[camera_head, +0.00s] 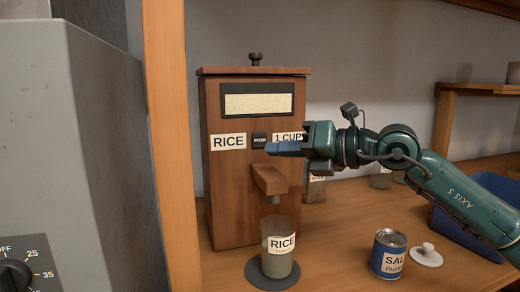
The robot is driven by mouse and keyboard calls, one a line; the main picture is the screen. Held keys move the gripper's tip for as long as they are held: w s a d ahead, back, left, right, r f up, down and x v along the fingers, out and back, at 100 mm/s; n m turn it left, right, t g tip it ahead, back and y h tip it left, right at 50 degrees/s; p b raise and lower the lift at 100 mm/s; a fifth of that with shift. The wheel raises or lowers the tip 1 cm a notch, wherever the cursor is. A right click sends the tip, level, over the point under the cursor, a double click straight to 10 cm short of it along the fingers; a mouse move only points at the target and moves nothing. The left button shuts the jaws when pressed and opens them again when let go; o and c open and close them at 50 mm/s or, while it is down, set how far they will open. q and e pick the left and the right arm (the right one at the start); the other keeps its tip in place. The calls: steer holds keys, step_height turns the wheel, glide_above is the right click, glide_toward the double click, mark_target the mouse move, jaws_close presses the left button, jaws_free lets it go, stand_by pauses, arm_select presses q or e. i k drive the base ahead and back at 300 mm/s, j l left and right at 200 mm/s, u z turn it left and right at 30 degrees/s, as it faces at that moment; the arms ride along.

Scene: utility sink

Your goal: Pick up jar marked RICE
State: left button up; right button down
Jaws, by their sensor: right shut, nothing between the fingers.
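The jar marked RICE (278,259) is a clear cylinder with greenish-grey contents and a white label. It stands upright on a dark round base (256,277) under the spout (269,180) of a wooden dispenser (228,188). The dispenser also bears a RICE label, a PUSH button and a 1 CUP label. My right gripper (272,149) is shut and empty in front of the dispenser, just below the button and well above the jar. I cannot tell whether its tips touch the dispenser. My left gripper is not in view.
A blue can labelled SAL (387,262) stands right of the jar, with a pale knobbed lid (426,254) beside it. A blue bin (478,221) is at the right. A wooden post (172,140) and a grey machine (75,150) block the left.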

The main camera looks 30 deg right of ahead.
mark_target(277, 248)
steer(key=k, duration=1.5)
